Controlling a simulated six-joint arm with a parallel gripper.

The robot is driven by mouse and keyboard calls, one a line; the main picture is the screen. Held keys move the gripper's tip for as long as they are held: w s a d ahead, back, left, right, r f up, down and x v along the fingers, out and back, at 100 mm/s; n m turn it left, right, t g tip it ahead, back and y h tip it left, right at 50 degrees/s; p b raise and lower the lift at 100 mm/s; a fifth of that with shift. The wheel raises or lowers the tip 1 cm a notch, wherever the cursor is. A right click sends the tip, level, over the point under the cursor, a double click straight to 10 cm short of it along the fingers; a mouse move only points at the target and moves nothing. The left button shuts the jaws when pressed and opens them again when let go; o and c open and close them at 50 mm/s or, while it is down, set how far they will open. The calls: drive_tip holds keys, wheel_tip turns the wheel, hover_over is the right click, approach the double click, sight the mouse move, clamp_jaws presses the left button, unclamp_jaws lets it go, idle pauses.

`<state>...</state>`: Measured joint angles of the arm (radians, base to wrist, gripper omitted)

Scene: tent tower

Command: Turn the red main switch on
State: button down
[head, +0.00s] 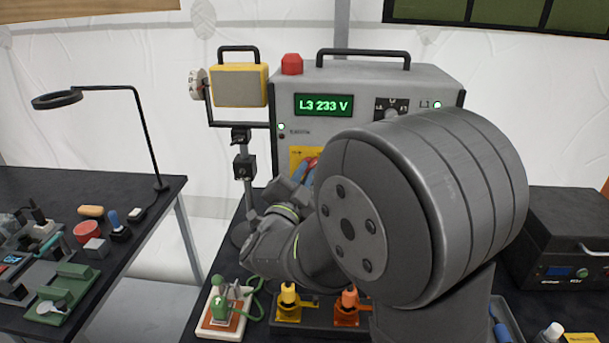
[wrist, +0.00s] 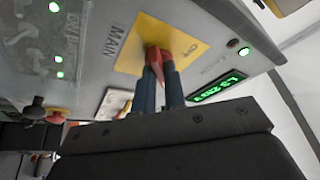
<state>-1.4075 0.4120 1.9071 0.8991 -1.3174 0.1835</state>
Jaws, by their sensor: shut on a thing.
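The red main switch (wrist: 155,53) sits on a yellow plate (wrist: 130,57) on the grey cabinet's front, beside the printed word MAIN. My gripper (wrist: 162,72) is shut on the red handle, with one blue-grey finger on each side. In the head view, the yellow plate (head: 297,153) and a bit of the red switch (head: 312,162) show past my arm. My gripper (head: 306,172) is there at the switch, mostly hidden by my wrist. The exact angle of the handle is hard to tell.
The grey cabinet (head: 440,83) has a lit display (head: 323,105) reading L3 233 V, lit green lamps and a red knob (head: 292,64) on top. A yellow-cased lamp (head: 240,85) stands close on the left. Yellow (head: 288,302) and orange connectors (head: 349,304) stand below my arm.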

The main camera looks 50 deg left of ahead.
drive_tip(key=shift+r, duration=0.1)
idle(0.4)
drive_tip(key=c, duration=1.5)
unclamp_jaws()
drive_tip(key=v, duration=1.7)
drive_tip(key=shift+s, duration=0.2)
drive_tip(key=x, duration=1.7)
drive_tip(key=shift+w, duration=0.25)
drive_tip(key=shift+s, duration=0.1)
